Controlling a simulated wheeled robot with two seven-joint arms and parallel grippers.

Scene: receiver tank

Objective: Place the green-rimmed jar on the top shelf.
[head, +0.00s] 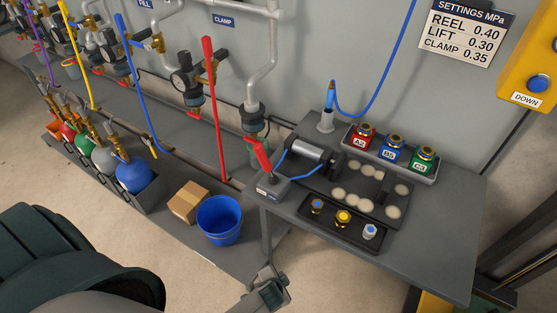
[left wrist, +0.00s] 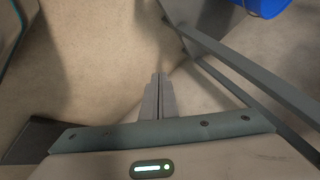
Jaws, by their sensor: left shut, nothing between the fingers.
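I cannot make out a top shelf. My left gripper (head: 268,287) is low in front of the workbench, well away from both jars. In the left wrist view its fingers (left wrist: 157,95) are together and empty above the floor. My right gripper is not in view.
The grey workbench (head: 448,235) holds fittings, discs and a red-handled device. A blue bucket (head: 220,222) and cardboard box (head: 188,202) stand on the low platform left of it. Several gas bottles (head: 133,176) stand in a rack. The floor at front is clear.

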